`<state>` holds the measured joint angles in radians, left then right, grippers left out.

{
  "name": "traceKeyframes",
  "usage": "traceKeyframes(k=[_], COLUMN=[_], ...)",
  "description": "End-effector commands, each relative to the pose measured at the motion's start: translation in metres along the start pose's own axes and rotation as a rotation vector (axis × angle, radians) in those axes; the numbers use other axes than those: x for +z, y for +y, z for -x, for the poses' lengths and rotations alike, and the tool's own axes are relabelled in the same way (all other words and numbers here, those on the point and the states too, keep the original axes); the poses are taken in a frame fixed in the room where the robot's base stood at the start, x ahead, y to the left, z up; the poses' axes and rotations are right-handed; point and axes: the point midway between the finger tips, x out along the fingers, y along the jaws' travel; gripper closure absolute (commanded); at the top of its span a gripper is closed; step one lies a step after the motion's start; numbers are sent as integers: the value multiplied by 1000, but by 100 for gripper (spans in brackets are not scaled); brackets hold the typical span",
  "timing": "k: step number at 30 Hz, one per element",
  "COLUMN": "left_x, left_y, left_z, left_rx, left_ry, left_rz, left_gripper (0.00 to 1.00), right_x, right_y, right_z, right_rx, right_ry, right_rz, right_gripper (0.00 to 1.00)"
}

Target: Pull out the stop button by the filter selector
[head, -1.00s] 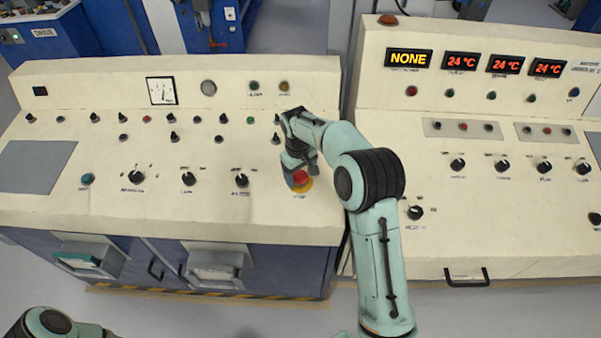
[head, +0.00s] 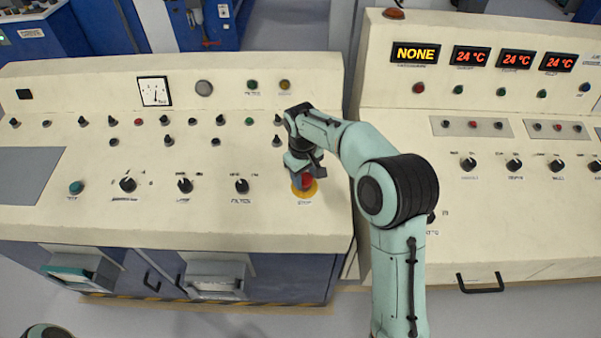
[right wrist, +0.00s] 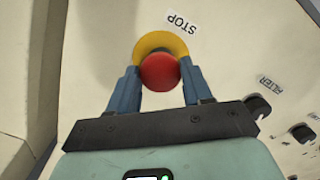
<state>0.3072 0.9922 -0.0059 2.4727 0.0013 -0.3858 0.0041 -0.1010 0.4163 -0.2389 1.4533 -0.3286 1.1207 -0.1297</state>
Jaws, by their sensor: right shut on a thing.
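The red stop button (head: 308,182) sits on a yellow ring (head: 311,194) at the front right of the left console. The right wrist view shows the red button (right wrist: 159,73) and the label STOP above it. My right gripper (head: 301,179) points down at the button, one finger on each side, and is shut on it; the fingers (right wrist: 160,80) reach down to the yellow ring. The filter selector (head: 242,185), a black knob, is left of the button. It also shows in the right wrist view (right wrist: 257,105). My left gripper is out of view.
Black selector knobs (head: 185,185) and a teal button (head: 76,187) line the left console's front. Small knobs stand in a row behind. The right console (head: 480,225) stands beside it, with a narrow gap between. My right arm crosses in front of it.

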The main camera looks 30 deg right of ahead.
Motion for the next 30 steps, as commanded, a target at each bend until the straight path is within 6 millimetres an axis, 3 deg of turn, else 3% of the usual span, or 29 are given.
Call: traceKeyframes(k=[6, 7, 9, 20, 23, 30], left_x=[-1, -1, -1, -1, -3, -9], left_y=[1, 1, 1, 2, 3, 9], left_z=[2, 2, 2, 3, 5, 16], left_rx=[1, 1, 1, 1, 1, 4], left_ry=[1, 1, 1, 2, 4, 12], left_rz=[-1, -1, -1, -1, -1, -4], left_gripper=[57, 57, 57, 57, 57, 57], right_x=[-3, -3, -3, -3, -3, -3], right_y=[1, 1, 1, 1, 0, 0], right_z=[6, 6, 6, 9, 22, 77], right_rx=[2, 2, 2, 1, 1, 2], right_ry=[13, 14, 13, 11, 13, 17], right_rz=[-1, -1, -1, 0, 0, 0], right_gripper=[100, 41, 25, 25, 25, 25])
